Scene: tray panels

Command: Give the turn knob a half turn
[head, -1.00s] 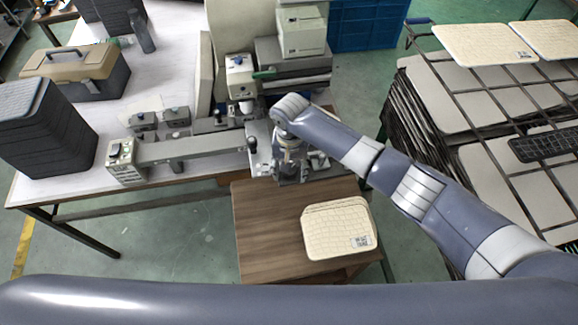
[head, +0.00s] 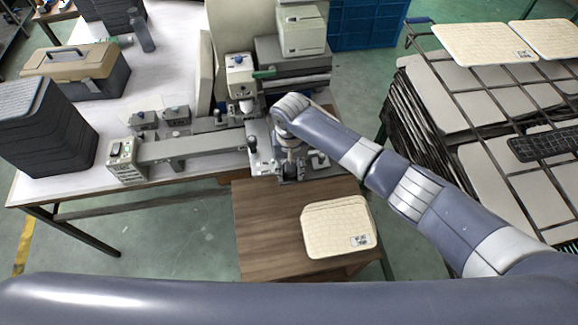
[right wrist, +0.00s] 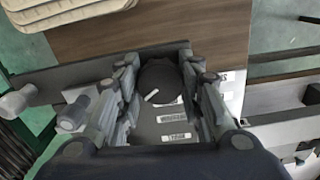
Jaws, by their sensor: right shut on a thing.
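The turn knob (right wrist: 159,82) is a round black dial with a white pointer line, seen in the right wrist view. The pointer slants toward the lower left in that picture. It sits on a dark plate with white printed labels. My right gripper (right wrist: 160,76) has its fingers on both sides of the knob and is shut on it. In the head view my right gripper (head: 290,162) is low over the machine at the wooden table's back edge, and it hides the knob there. My left gripper is out of view.
A wooden table (head: 262,235) holds a cream tray panel (head: 335,222). A grey machine arm (head: 185,150) runs left to a small button box (head: 125,158). A rack (head: 480,100) with panels stands at the right. Dark stacked trays (head: 45,125) stand at the left.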

